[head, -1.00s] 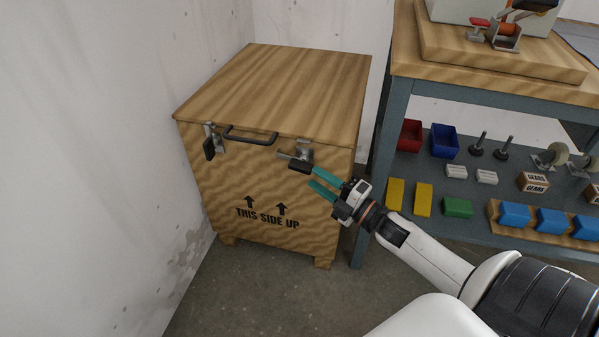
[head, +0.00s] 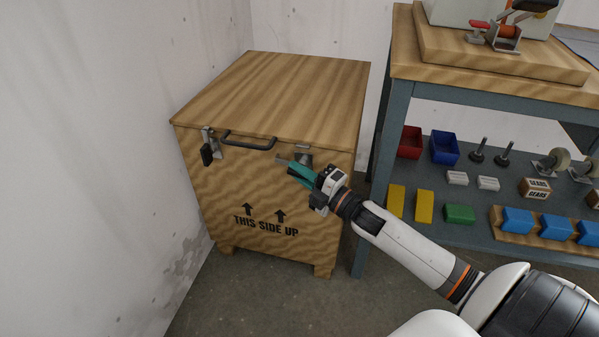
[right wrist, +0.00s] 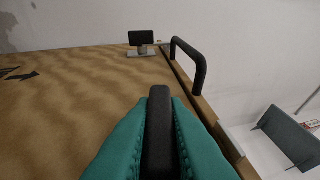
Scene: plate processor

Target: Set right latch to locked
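The wooden crate (head: 205,190) has a closed lid and a right latch (head: 302,158) at its upper front edge. The latch's metal plate shows in the head view, with a thin metal part sticking out to the left. My right gripper (head: 296,173) is at this latch and hides its black handle there. In the right wrist view, the teal fingers (right wrist: 158,150) are closed around the black handle (right wrist: 159,125), one on each side. The left latch (head: 208,146) has its black handle hanging down; it also shows in the right wrist view (right wrist: 141,40). My left gripper is not in view.
A black bar handle (head: 249,141) sits on the crate front between the latches. A workbench (head: 375,185) with bins and parts on its lower shelf stands close on the right. A wall is on the left. Floor in front of the crate is clear.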

